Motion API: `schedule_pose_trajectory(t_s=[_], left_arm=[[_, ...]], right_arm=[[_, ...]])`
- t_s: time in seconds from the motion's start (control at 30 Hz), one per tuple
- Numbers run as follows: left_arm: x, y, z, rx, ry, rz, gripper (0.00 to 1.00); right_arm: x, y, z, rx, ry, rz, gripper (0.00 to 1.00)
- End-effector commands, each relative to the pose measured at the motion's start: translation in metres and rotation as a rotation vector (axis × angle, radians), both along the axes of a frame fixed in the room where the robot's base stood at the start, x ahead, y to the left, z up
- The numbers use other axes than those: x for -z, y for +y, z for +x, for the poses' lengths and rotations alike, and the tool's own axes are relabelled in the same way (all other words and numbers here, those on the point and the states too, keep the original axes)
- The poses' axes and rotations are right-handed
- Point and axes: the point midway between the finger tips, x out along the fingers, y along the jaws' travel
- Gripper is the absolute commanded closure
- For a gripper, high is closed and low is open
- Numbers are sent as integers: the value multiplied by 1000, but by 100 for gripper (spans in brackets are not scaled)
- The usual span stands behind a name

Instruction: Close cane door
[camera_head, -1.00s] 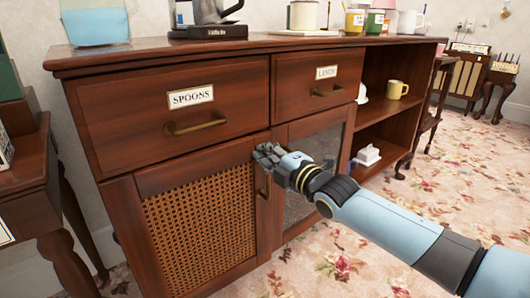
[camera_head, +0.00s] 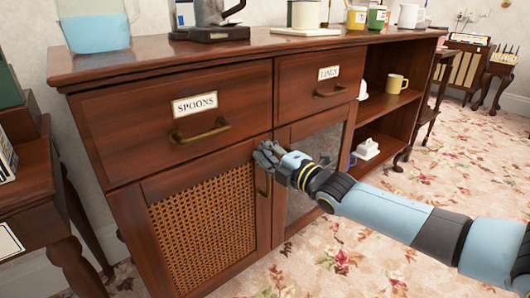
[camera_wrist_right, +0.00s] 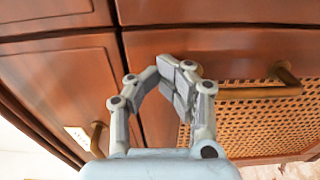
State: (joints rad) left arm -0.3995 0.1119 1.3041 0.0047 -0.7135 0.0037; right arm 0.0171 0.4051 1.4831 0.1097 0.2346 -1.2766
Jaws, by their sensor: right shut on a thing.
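The cane door (camera_head: 205,228) is the brown wooden door with a woven cane panel under the SPOONS drawer. It looks flush or nearly flush with the cabinet front; a small gap cannot be ruled out. Its brass handle (camera_head: 264,184) is on the right side, and the handle also shows in the right wrist view (camera_wrist_right: 250,92). My right gripper (camera_head: 266,153) is at the door's upper right corner, above the handle. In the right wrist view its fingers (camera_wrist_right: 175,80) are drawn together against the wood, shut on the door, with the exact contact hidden. My left gripper is not in view.
The SPOONS drawer (camera_head: 180,110) and LINEN drawer (camera_head: 320,88) are above. A glass-fronted door (camera_head: 314,155) is just right of the cane door. Open shelves (camera_head: 385,110) hold a yellow mug. A side table (camera_head: 30,205) stands close at left. Floral carpet (camera_head: 400,195) is clear in front.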

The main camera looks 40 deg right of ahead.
Motion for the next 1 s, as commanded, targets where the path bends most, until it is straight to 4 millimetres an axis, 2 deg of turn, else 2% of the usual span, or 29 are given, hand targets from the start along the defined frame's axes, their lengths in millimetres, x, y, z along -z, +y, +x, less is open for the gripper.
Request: schedule_pose_trajectory(t_s=[0.03,0.17,0.4,0.6,0.77,1.0], left_arm=[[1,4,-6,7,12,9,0],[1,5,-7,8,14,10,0],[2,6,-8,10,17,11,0],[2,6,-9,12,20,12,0],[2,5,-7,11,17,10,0],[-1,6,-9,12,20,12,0]], right_arm=[[-5,0,2,-2,-11,-2,100],[-4,0,-9,-3,-10,-2,100],[-1,-1,-50,-3,-3,0,100],[0,-3,-75,-2,-1,-1,100],[1,-3,-81,0,-1,0,100],[-4,-3,-81,0,-4,0,100]])
